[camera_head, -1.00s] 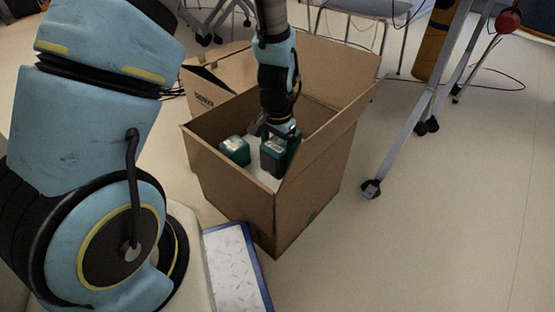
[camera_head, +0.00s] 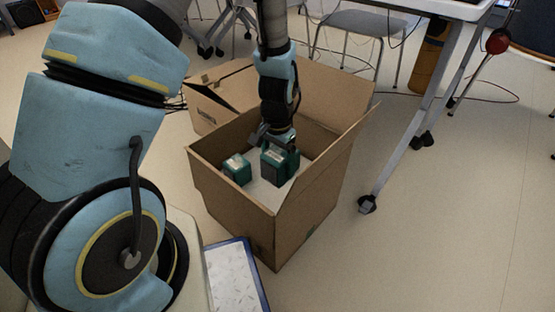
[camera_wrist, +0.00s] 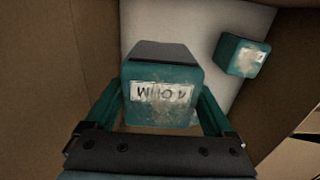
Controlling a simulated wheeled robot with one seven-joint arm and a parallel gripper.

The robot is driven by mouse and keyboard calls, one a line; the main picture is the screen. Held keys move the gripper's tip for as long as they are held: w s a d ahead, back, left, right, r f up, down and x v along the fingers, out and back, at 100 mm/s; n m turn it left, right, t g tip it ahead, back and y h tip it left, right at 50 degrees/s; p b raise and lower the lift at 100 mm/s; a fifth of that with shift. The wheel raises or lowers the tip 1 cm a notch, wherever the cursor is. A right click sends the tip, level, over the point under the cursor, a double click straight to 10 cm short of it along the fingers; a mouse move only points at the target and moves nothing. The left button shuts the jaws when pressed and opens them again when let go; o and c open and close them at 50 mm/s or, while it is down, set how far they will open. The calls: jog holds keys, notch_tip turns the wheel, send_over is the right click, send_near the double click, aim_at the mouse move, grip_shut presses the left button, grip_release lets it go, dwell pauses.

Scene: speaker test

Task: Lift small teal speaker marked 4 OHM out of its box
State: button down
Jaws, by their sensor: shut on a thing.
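In the wrist view the speaker (camera_wrist: 160,108) has a pale, worn label reading 4 OHM upside down. My gripper (camera_head: 280,148) comes down from above and is shut on it; in the wrist view the teal fingers (camera_wrist: 160,112) are on its left and right sides. The held speaker is still below the box's rim. Its underside is hidden in the wrist view.
A second small teal block (camera_head: 237,170) with a scuffed pale label lies in the box to the left; in the wrist view it is at upper right (camera_wrist: 240,56). The box flaps stand open.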

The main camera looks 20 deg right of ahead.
jog(key=shift+r+p, duration=5.15)
jog(key=shift+p, duration=1.95)
notch_tip(320, 180, up, 13)
jog(key=p, duration=0.8)
jog(key=shift+r, duration=0.2)
jog(key=shift+s, duration=0.15)
